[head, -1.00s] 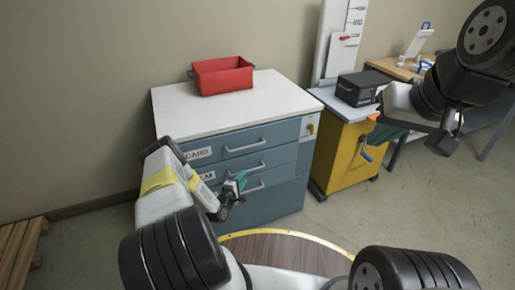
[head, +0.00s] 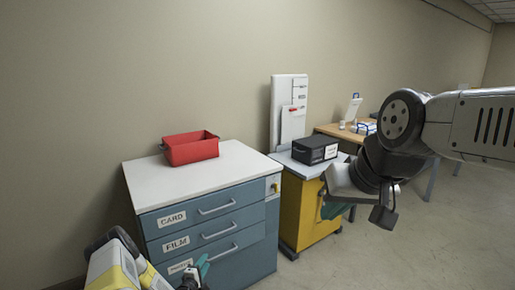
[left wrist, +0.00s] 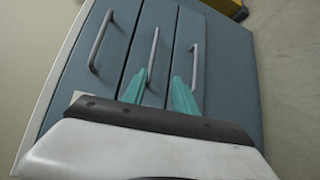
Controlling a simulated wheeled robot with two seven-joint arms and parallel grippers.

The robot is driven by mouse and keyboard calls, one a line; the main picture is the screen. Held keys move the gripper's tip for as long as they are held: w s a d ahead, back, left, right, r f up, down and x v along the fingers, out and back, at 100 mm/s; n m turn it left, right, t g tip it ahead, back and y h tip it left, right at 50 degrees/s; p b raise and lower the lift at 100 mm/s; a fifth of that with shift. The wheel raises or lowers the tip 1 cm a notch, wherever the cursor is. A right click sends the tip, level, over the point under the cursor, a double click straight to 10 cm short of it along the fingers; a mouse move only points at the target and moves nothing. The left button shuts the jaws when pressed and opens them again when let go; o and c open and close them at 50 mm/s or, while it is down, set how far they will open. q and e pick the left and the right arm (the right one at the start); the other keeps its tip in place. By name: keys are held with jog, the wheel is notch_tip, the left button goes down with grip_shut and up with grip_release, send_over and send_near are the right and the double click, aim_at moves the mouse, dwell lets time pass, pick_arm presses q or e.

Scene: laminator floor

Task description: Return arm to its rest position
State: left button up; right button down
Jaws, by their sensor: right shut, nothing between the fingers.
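My left gripper (head: 203,267) is low in front of the blue drawer cabinet (head: 246,268), at the bottom of the head view. In the left wrist view its two teal fingers (left wrist: 160,84) stand apart with nothing between them, pointing towards the drawer fronts and handles. I cannot tell how far they are from the cabinet. My right arm comes in from the right, and its teal gripper (head: 336,211) hangs in front of the yellow cabinet, shut and empty; its fingertips are partly hidden.
The drawers look closed; labels read CARD and FILM, with a third partly hidden. A red bin (head: 192,150) sits on the white top (head: 150,182). A black box (head: 314,150) rests above the yellow cabinet (head: 300,215). A wooden table (head: 340,132) stands behind. Floor is clear at right.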

pick_arm(q)
jog(key=w+a+r+m+g, duration=0.1)
jog(key=w+r+m+g, duration=0.2)
jog(key=r, duration=0.6)
jog(key=w+a+r+m, duration=0.1)
jog(key=w+r+m, duration=0.3)
jog(key=r, duration=0.5)
jog(key=s+d+r+m+g+y, duration=0.1)
jog(key=s+r+m, duration=0.1)
jog(key=r, duration=0.8)
jog(key=s+d+r+m+g+y, duration=0.1)
jog(key=s+r+m, duration=0.15)
jog(key=r, duration=0.75)
jog(key=s+d+r+m+g+y, duration=0.1)
jog(key=s+d+r+g, duration=0.1)
jog(key=s+r, duration=0.75)
jog(key=s+d+r+m+g, duration=0.1)
jog(key=s+d+r, duration=0.1)
jog(key=s, duration=0.8)
jog(key=s+d+r+m+h, duration=0.1)
jog(key=s+d+r+m, duration=0.1)
jog(key=s, duration=0.8)
jog(key=s+d+r+m+g, duration=0.1)
jog(key=s+d+r+m, duration=0.1)
jog(key=s, duration=0.8)
jog(key=shift+s+d+r+g+h, duration=0.15)
jog(key=shift+d+r+g+h, duration=0.15)
jog(key=shift+d+r+h, duration=0.2)
jog(key=shift+r, duration=0.1)
